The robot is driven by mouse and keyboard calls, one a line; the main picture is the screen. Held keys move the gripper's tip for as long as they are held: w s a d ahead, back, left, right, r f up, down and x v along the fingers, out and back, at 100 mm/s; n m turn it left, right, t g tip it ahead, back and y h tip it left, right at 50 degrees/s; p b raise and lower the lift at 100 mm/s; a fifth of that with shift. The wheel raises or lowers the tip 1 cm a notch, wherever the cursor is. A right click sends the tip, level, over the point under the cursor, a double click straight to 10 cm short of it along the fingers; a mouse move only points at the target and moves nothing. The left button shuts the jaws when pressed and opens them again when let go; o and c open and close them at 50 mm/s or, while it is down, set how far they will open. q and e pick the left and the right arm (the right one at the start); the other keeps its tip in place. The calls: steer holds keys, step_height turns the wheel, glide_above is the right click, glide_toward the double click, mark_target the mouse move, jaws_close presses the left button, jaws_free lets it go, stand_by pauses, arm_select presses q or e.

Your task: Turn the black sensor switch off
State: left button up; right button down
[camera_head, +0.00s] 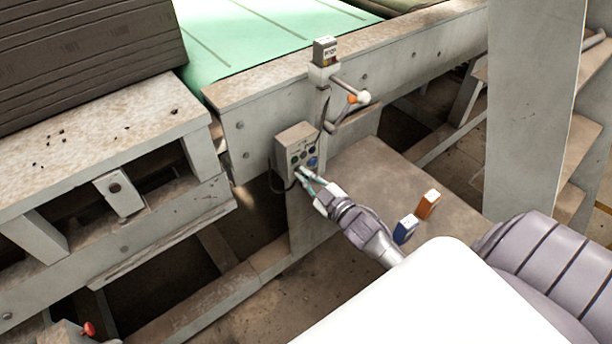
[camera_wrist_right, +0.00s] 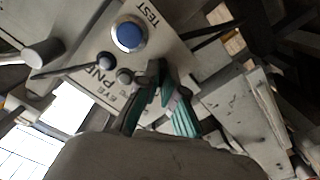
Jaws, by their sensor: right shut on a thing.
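A grey control box (camera_head: 292,142) is fixed to the side of the concrete frame, with several round controls on its face. My right gripper (camera_head: 306,178) reaches it at its lower front. In the right wrist view the box's panel (camera_wrist_right: 166,38) carries a large blue button (camera_wrist_right: 128,36) beside the word TEST. Two small dark round controls (camera_wrist_right: 104,60) (camera_wrist_right: 124,76) sit near lettering that includes EYE. The teal fingers of my right gripper (camera_wrist_right: 163,88) are closed on a small dark part at the panel's edge, mostly hidden between the fingertips. My left gripper is not in view.
A small sensor box (camera_head: 326,51) sits on the ledge above the control box. A lever with an orange and white end (camera_head: 358,97) juts out at right.

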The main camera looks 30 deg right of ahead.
steer(key=c, duration=1.3)
jaws_free()
steer(key=s, duration=0.8)
steer(key=s+d, duration=0.1)
steer(key=s, duration=0.3)
steer(key=shift+w+a+f, duration=0.1)
